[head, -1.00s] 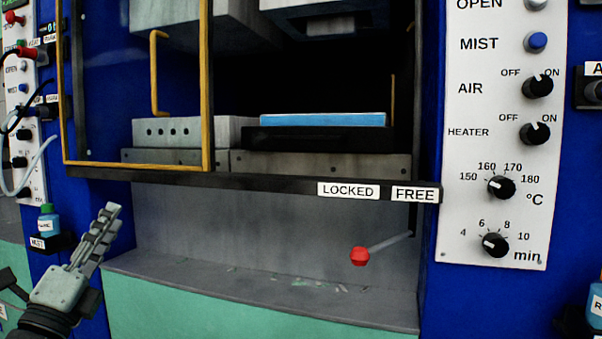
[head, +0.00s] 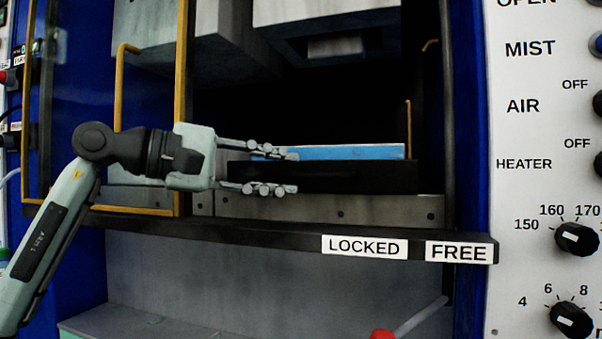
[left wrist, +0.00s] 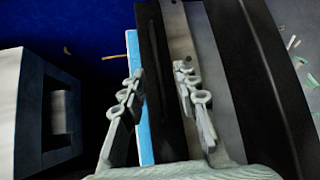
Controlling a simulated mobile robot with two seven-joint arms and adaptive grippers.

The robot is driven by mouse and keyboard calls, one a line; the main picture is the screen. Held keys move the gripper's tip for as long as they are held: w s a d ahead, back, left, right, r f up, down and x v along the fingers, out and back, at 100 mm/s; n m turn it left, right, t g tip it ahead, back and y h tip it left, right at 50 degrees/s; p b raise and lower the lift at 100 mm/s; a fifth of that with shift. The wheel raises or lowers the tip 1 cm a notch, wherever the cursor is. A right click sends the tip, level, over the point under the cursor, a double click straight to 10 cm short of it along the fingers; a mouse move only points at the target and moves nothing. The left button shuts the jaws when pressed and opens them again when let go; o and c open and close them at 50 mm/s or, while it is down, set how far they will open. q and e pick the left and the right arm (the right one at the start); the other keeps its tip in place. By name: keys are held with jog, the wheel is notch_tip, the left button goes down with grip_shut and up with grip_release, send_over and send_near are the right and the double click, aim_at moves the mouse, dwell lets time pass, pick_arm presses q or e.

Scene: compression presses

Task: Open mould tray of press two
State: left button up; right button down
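The mould tray is a dark slab (head: 340,177) with a blue layer (head: 360,152) on top, low in the press opening. My left gripper (head: 293,172) reaches in from the left, its fingers level and spread apart, one above the other, at the left part of the tray's front. In the left wrist view the dark slab (left wrist: 160,45) runs between and beyond the open fingers, and the blue layer (left wrist: 133,55) lies behind the left finger. Contact cannot be told. The lever's red knob (head: 384,334) is at the bottom, partly cut off. My right gripper is out of view.
A yellow-framed guard (head: 181,100) stands at the left of the opening. A dark rail with LOCKED (head: 364,246) and FREE (head: 459,252) labels crosses below the tray. An upper block (head: 330,45) hangs above. A control panel (head: 535,180) is at right.

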aim_at(293, 174)
pick_arm(q)
jog(key=shift+x, duration=1.7)
jog(key=shift+c, duration=0.4)
grip_shut()
